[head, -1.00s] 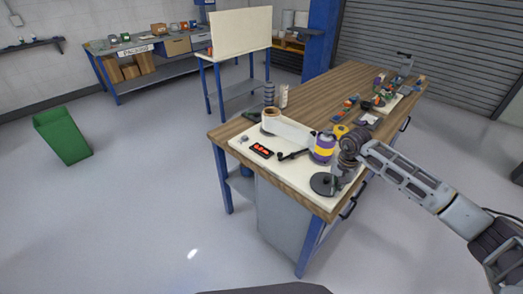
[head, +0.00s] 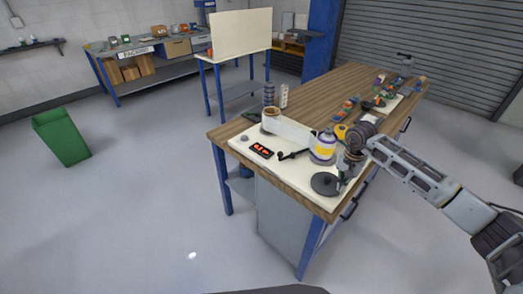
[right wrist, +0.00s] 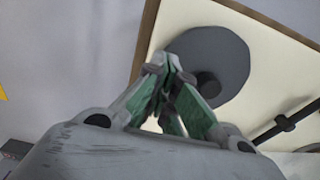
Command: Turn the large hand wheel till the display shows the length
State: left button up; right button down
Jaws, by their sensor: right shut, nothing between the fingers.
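The large hand wheel, a dark grey disc (head: 325,185), lies flat at the near corner of the cream board (head: 290,180); in the right wrist view the wheel (right wrist: 225,55) shows a short dark knob (right wrist: 207,85). My right gripper (head: 342,186) points down at the wheel's right side. In the right wrist view the gripper (right wrist: 172,72) is shut and empty, its fingertips over the disc beside the knob; contact cannot be told. The display (head: 262,152) is a black box with red digits too small to read. My left gripper is not in view.
A white and yellow roller (head: 323,148) stands behind the wheel, and a brown-topped roll (head: 271,122) stands farther back, with a white strip (head: 292,130) between them. A black crank (head: 293,155) lies near the display. Small coloured items crowd the far workbench.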

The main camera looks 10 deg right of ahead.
jog(key=shift+w+d+b, duration=0.3)
jog(key=shift+w, duration=0.2)
jog(key=shift+w+d+b, duration=0.3)
jog(key=shift+w, duration=0.2)
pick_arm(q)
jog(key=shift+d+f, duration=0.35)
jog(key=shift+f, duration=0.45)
pick_arm(e)
jog(key=shift+w+d, duration=0.25)
jog(key=shift+w, duration=0.05)
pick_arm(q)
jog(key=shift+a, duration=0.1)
